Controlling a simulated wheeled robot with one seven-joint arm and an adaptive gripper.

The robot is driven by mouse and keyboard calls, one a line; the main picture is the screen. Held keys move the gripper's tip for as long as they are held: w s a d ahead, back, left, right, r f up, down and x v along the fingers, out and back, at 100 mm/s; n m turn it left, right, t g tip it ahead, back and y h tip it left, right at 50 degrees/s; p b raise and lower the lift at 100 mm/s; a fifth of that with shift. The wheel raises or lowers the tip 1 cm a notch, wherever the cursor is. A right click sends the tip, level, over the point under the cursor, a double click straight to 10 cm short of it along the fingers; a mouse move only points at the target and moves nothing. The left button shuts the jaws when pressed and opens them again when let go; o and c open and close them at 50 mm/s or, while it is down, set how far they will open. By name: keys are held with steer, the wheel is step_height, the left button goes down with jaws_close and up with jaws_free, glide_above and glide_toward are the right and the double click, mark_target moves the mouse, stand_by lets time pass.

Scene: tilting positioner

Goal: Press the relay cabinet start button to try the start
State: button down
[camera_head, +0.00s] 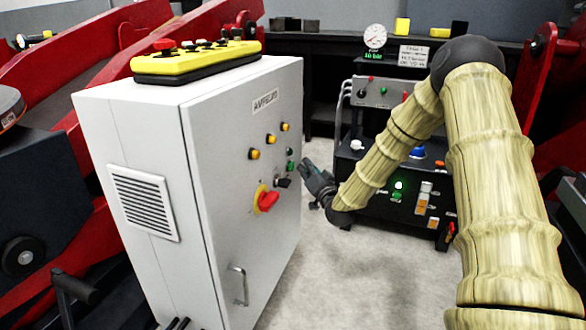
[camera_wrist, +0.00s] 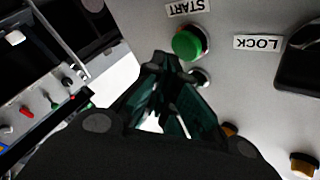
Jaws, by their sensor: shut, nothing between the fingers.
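The relay cabinet (camera_head: 245,130) is a tall light-grey box at the left-centre of the head view. Its start button (camera_wrist: 188,43) is green and round, beside an upside-down START label (camera_wrist: 187,7) in the wrist view. In the head view a green button (camera_head: 291,166) shows near the panel's right edge. My gripper (camera_wrist: 164,60) is shut and empty. Its tips appear just left of and slightly below the start button in the wrist view; I cannot tell whether they touch it. In the head view my gripper (camera_head: 306,168) is close to the panel's right edge.
A black lock switch (camera_wrist: 305,60) and its LOCK label (camera_wrist: 262,42) are near the button. A yellow pendant (camera_head: 195,62) lies on top. A black hydraulic unit (camera_head: 400,200) stands behind my arm.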

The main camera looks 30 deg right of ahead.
steer(key=shift+w+a, duration=0.1)
steer(key=shift+w+a, duration=0.2)
steer(key=shift+w, duration=0.05)
steer(key=shift+w+a, duration=0.3)
steer(key=shift+w, duration=0.05)
stand_by(1.1)
steer(key=shift+s+d, duration=0.1)
stand_by(0.3)
steer(key=shift+s+d+p, duration=0.45)
steer(key=shift+s, duration=0.15)
steer(key=shift+s+d+p, duration=0.95)
steer(key=shift+s+d, duration=0.65)
steer(key=shift+s, duration=0.3)
